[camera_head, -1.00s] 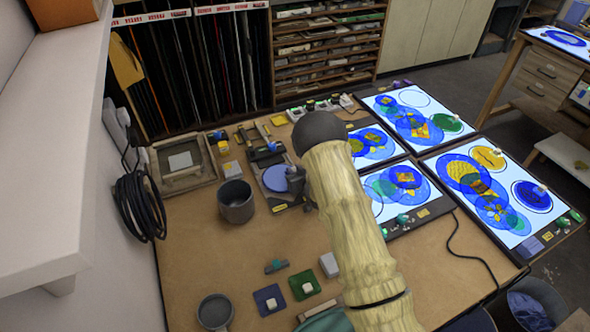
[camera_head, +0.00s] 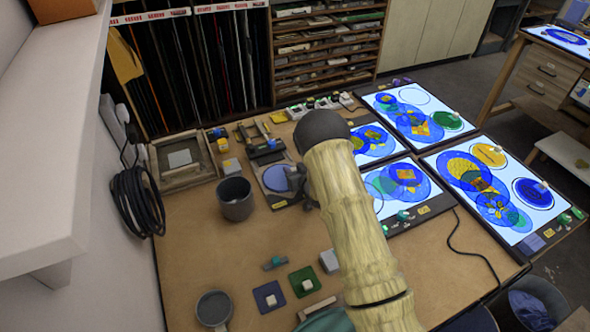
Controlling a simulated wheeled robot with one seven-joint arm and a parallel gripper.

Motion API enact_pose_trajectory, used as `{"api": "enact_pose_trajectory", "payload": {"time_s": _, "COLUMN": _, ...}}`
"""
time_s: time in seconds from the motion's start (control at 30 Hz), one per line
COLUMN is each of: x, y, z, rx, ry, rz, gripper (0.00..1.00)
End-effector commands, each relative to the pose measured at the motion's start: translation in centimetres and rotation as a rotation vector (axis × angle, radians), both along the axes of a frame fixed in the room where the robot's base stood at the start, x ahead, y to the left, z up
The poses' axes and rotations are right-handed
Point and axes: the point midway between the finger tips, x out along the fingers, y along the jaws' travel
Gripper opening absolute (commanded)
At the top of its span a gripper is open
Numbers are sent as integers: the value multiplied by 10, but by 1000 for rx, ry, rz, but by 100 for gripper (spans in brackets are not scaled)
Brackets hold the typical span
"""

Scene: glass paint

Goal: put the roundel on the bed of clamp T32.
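A blue round disc, likely the roundel (camera_head: 276,178), lies flat on or just over the bed of a dark clamp-like fixture (camera_head: 266,193) in the middle of the bench; I cannot tell whether it touches. A small yellow label (camera_head: 280,204) sits at the fixture's front edge, too small to read, so I cannot confirm T32. My gripper (camera_head: 297,180) is at the disc's right edge, small and dark, partly hidden by my arm. Whether its fingers are open or closed on the disc does not show.
A dark grey pot (camera_head: 235,198) stands left of the fixture. Another dark fixture (camera_head: 263,150) stands behind it. Lit panels (camera_head: 493,187) with coloured glass discs fill the right side. Blue (camera_head: 268,297) and green (camera_head: 305,281) squares and a grey cup (camera_head: 213,308) lie in front. The bench's front left is mostly clear.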

Motion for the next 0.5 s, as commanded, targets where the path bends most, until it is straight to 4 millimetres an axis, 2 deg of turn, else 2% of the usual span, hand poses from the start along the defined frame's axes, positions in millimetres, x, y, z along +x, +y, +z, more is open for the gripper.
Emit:
{"api": "enact_pose_trajectory", "payload": {"time_s": 0.03, "x": -4, "y": 0, "z": -9, "rx": -5, "ry": 15, "rz": 1, "gripper": 42}}
{"api": "enact_pose_trajectory", "payload": {"time_s": 0.23, "x": -5, "y": 0, "z": -10, "rx": -6, "ry": 18, "rz": 1, "gripper": 42}}
{"api": "enact_pose_trajectory", "payload": {"time_s": 0.5, "x": -5, "y": 0, "z": 3, "rx": -7, "ry": 20, "rz": 2, "gripper": 42}}
